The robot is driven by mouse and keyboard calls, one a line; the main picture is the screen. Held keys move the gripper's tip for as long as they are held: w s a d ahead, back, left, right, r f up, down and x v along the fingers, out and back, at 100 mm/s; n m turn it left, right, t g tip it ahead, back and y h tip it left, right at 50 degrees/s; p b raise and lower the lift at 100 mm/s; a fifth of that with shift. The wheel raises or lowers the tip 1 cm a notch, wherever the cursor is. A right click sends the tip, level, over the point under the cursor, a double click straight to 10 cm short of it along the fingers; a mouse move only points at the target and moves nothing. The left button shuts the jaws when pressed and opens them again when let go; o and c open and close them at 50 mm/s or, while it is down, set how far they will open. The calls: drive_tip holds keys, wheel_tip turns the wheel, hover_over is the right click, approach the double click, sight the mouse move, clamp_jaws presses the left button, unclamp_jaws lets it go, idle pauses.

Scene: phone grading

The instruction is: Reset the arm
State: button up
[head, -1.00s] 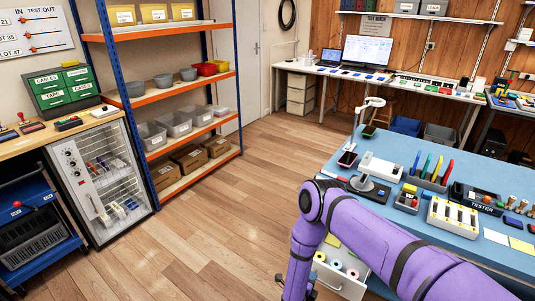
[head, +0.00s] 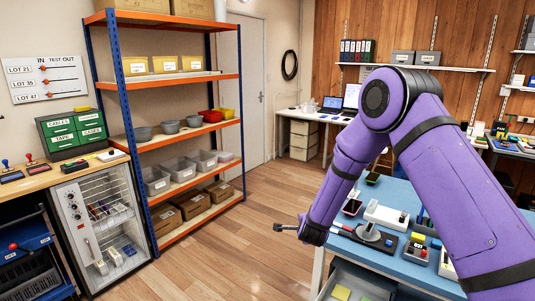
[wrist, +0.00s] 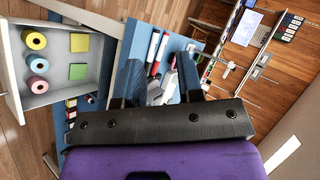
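My purple arm (head: 345,165) rises over the blue-topped bench and bends down to the left. My gripper (head: 284,227) hangs at its end, beside the bench's left edge and above the wooden floor. In the wrist view my gripper (wrist: 160,80) shows two dark fingers standing apart, with nothing held between them. The arm hides much of the bench and part of the back wall.
The blue bench (head: 398,264) carries a white stand, a phone and small boxes. Its open drawer (wrist: 60,90) holds tape rolls and sticky notes. An orange-and-blue shelf rack (head: 180,78) stands at left. The floor (head: 225,255) between is clear.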

drive_tip(key=s+d+r+n+g+y, duration=0.1)
drive_tip(key=s+d+r+n, duration=0.2)
drive_tip(key=r, duration=0.6)
drive_tip(key=s+d+r+n+y, duration=0.1)
drive_tip(key=s+r+n, duration=0.2)
drive_tip(key=s+r, duration=0.45)
drive_tip(key=s+d+r+n+g, duration=0.1)
drive_tip(key=s+d+r+n, duration=0.15)
drive_tip(key=r, duration=0.85)
drive_tip(key=s+d+r+n+g, duration=0.1)
drive_tip(key=s+d+r+n, duration=0.1)
drive_tip(key=s, duration=0.9)
drive_tip(key=s+d+r+n+g+h, duration=0.1)
drive_tip(key=s+d+r+n, duration=0.2)
drive_tip(key=s, duration=0.8)
drive_tip(key=s+d+r+n+g, duration=0.1)
drive_tip(key=s+d+r+n, duration=0.2)
drive_tip(key=s, duration=0.7)
drive_tip(key=shift+s+d+r+g, duration=0.4)
drive_tip(key=shift+d+r, duration=0.1)
drive_tip(key=shift+d, duration=0.7)
